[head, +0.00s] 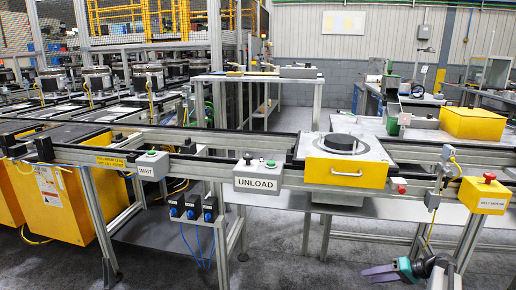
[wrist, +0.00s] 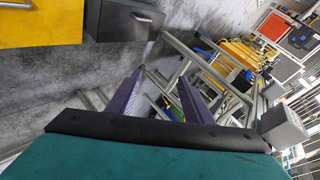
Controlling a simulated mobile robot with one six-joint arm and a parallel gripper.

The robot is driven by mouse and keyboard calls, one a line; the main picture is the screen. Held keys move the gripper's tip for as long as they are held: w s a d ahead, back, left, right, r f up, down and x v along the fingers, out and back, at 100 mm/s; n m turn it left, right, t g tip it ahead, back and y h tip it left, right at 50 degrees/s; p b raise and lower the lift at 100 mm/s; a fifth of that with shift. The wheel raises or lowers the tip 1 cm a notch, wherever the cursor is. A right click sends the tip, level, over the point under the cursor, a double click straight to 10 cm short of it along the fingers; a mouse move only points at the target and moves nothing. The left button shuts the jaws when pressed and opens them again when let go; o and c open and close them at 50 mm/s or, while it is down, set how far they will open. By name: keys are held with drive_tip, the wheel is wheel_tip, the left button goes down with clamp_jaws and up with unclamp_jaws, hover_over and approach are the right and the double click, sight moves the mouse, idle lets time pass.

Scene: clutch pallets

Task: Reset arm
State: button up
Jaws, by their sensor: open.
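My gripper (head: 368,273) shows low at the right of the head view, with purple fingers pointing left and a teal body behind them. It is in front of and below the conveyor frame, apart from it. In the wrist view my gripper (wrist: 160,77) has its two purple fingers spread apart with nothing between them. The fingers point towards the floor and a metal frame. Most of my arm is outside the head view.
A conveyor carries a yellow pallet (head: 345,172) with a dark round part (head: 341,142) on top. An UNLOAD button box (head: 257,179) and a yellow BELT MOTOR box (head: 482,195) stick out at its front edge. Grey floor (head: 290,265) lies open left of my gripper.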

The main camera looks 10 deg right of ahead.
drive_tip(key=s+a+f+g+h+p, duration=0.1)
drive_tip(key=s+a+f+g+p, duration=0.2)
drive_tip(key=s+a+f, duration=0.65)
drive_tip(key=s+a+f+g+h+p, duration=0.15)
drive_tip(key=a+f+g+p, duration=0.25)
drive_tip(key=a, duration=1.1)
drive_tip(key=s+a+f+n+g+h+p, duration=0.1)
drive_tip(key=s+a+g+h+p, duration=0.1)
drive_tip(key=s, duration=1.1)
drive_tip(key=s+a+f+g+h+p, duration=0.1)
drive_tip(key=s+a+h+p, duration=0.3)
drive_tip(key=s+a, duration=0.4)
drive_tip(key=s+g+p, duration=0.1)
drive_tip(key=s, duration=0.3)
drive_tip(key=shift+s+a+f+n+g+p, duration=0.35)
drive_tip(key=shift+s+f+n+g+p, duration=0.05)
